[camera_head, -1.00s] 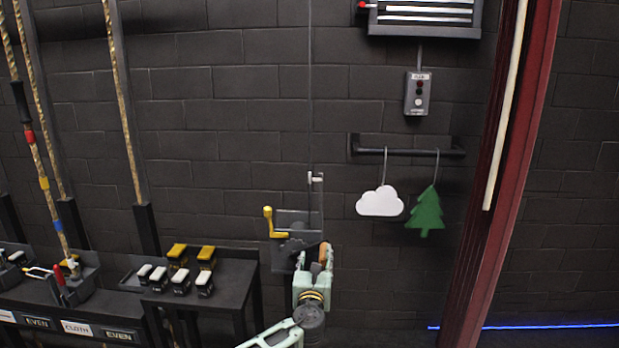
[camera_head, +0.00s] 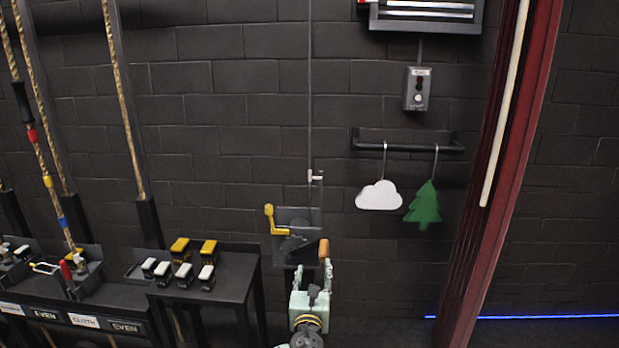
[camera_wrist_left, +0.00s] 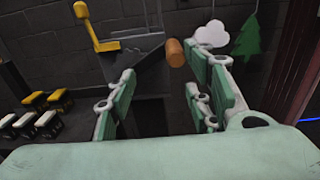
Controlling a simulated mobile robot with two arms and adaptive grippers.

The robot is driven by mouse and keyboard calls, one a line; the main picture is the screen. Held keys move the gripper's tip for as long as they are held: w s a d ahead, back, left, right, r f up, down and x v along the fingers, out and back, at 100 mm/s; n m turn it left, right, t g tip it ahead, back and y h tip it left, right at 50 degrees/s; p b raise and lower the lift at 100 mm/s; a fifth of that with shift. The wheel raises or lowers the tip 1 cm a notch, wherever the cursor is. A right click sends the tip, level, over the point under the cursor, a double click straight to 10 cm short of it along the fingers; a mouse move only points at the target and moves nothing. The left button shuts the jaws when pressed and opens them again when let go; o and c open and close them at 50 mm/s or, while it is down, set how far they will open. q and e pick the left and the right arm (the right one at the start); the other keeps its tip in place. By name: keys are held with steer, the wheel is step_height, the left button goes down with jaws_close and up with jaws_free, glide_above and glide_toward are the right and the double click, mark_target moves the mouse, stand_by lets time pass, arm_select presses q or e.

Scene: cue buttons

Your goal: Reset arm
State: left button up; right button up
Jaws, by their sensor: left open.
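My left gripper (camera_head: 313,270) is low in the middle of the head view, in front of the dark wall winch. Its fingers are apart, with nothing held between them in the left wrist view (camera_wrist_left: 160,100). The winch (camera_head: 297,236) has a yellow handle (camera_head: 269,217) at its left. A crank with an orange-brown grip (camera_head: 323,249) ends just above the right fingertip; in the left wrist view the grip (camera_wrist_left: 175,52) lies beyond the fingers. I cannot tell whether they touch. My right gripper does not show.
A black shelf (camera_head: 238,277) with white and yellow blocks stands left. A white cloud (camera_head: 379,195) and a green tree (camera_head: 424,204) hang from a rail (camera_head: 408,147). A button box (camera_head: 417,89) is above it. A red post (camera_head: 500,170) stands right.

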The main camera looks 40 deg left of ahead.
stand_by(0.3)
arm_select(q)
steer(key=s+d+f+n+g+h+b, duration=0.1)
steer(key=s+d+f+n+g+h, duration=0.2)
steer(key=s+f, duration=0.75)
steer(key=s+f+n+g+b, duration=0.25)
steer(key=f+n, duration=0.25)
steer(key=f, duration=1.2)
steer(key=s+d+f+n+g+h, duration=0.25)
steer(key=s+f, duration=0.45)
steer(key=f, duration=0.6)
steer(key=s+d+f+n+g+h+b, duration=0.1)
steer(key=s+d+f+n+g, duration=0.1)
steer(key=s+d+f+n, duration=0.2)
steer(key=s+d+f+n+g+h+b, duration=0.1)
steer(key=s+d+f+n, duration=0.3)
steer(key=s, duration=1.6)
steer(key=s+d+f+n+g+h+b, duration=0.1)
steer(key=s+d+f+n+g+h, duration=0.1)
steer(key=s+d+f+n, duration=0.3)
steer(key=s+f+n+g, duration=0.1)
steer(key=s+f+n, duration=0.2)
steer(key=s+f, duration=0.4)
steer(key=shift+f+n+b, duration=0.35)
steer(key=shift+f, duration=0.05)
steer(key=shift+d, duration=0.1)
